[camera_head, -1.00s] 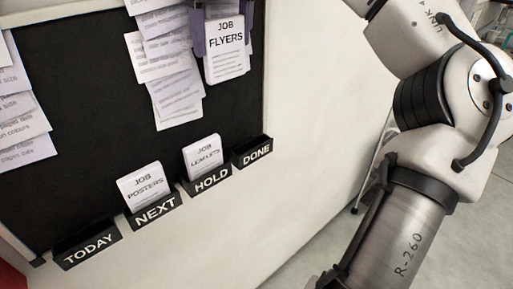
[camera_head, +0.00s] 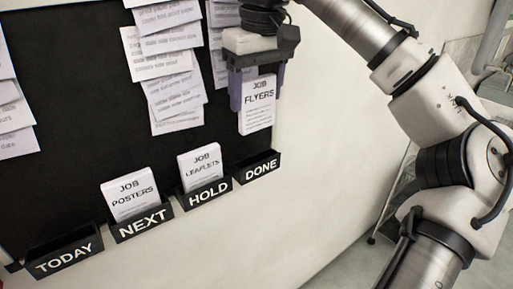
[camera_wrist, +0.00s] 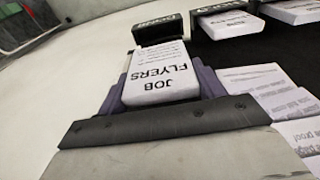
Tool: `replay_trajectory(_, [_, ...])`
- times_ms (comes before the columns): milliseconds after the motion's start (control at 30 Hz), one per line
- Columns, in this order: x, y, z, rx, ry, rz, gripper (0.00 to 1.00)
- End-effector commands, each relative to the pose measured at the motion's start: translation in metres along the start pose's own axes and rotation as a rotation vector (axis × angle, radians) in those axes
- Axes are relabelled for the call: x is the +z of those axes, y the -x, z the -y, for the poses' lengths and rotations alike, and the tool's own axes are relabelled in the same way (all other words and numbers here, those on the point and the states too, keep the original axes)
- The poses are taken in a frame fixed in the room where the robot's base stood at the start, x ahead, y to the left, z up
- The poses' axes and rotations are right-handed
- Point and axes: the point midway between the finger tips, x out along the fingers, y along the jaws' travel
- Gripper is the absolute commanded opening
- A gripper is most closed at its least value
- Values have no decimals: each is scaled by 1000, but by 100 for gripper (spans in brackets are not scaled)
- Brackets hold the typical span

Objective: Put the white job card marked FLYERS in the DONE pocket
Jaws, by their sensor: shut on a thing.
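The white job card marked FLYERS (camera_head: 257,106) is held upright in my gripper (camera_head: 256,90), which is shut on its sides. The card hangs above the DONE pocket (camera_head: 258,168), with a gap between its lower edge and the pocket in the head view. The DONE pocket is black and looks empty. In the wrist view the FLYERS card (camera_wrist: 160,78) sits between the purple-grey fingers of my gripper (camera_wrist: 163,85), and the dark DONE pocket (camera_wrist: 157,30) lies beyond its far end.
The HOLD pocket (camera_head: 208,195) holds a LEAFLETS card (camera_head: 200,163), and the NEXT pocket (camera_head: 143,223) holds a POSTERS card (camera_head: 130,194). The TODAY pocket (camera_head: 64,254) looks empty. Paper sheets (camera_head: 172,75) hang on the black board. The wall right of DONE is bare.

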Motion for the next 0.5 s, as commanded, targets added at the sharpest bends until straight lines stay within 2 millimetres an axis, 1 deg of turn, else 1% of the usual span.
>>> replay_trajectory(33, [2,-14,1,-5,5,0,45])
replay_trajectory(100, [4,-29,1,-5,4,0,45])
replay_trajectory(200, [6,-46,1,-3,3,-1,45])
replay_trajectory(500, [9,-71,0,-1,1,0,45])
